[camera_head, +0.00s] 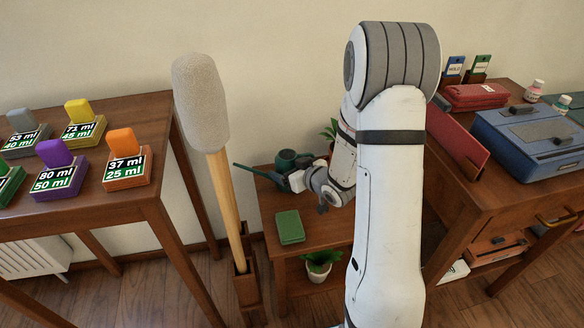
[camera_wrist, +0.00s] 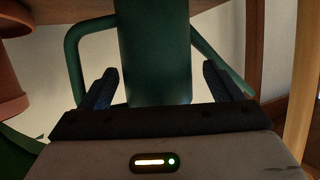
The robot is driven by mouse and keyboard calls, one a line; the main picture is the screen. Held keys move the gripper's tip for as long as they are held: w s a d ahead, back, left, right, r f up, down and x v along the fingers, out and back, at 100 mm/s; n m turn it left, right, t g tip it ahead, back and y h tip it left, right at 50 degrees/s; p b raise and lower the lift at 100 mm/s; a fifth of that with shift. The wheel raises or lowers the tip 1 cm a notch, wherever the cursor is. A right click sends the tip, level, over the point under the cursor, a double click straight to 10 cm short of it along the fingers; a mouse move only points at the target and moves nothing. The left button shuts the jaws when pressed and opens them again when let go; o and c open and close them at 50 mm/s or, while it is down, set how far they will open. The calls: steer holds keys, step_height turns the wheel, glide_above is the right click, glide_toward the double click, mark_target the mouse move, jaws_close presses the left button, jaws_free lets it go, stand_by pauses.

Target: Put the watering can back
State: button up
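The dark green watering can (camera_head: 286,160) is at the back of the low wooden table (camera_head: 268,205) in the head view, with its long spout (camera_head: 252,170) pointing left. My gripper (camera_head: 300,181) is at the can, and my arm hides part of that area. In the wrist view my gripper (camera_wrist: 160,88) has its two dark blue fingers apart, one on each side of the can's green body (camera_wrist: 153,45). A gap shows between the right finger and the can. Contact at the left finger is unclear.
A green block (camera_head: 290,227) lies on the low table; a potted plant (camera_head: 319,264) stands below its top. A tall padded mallet (camera_head: 203,105) stands left. Desks (camera_head: 140,195) (camera_head: 480,190) flank both sides. Terracotta pots (camera_wrist: 12,60) show in the wrist view.

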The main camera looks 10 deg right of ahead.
steer(key=shift+r, duration=0.15)
steer(key=shift+r, duration=0.2)
steer(key=p+v, duration=1.1)
steer(key=shift+s+d+p, duration=0.25)
steer(key=shift+s+p, duration=0.1)
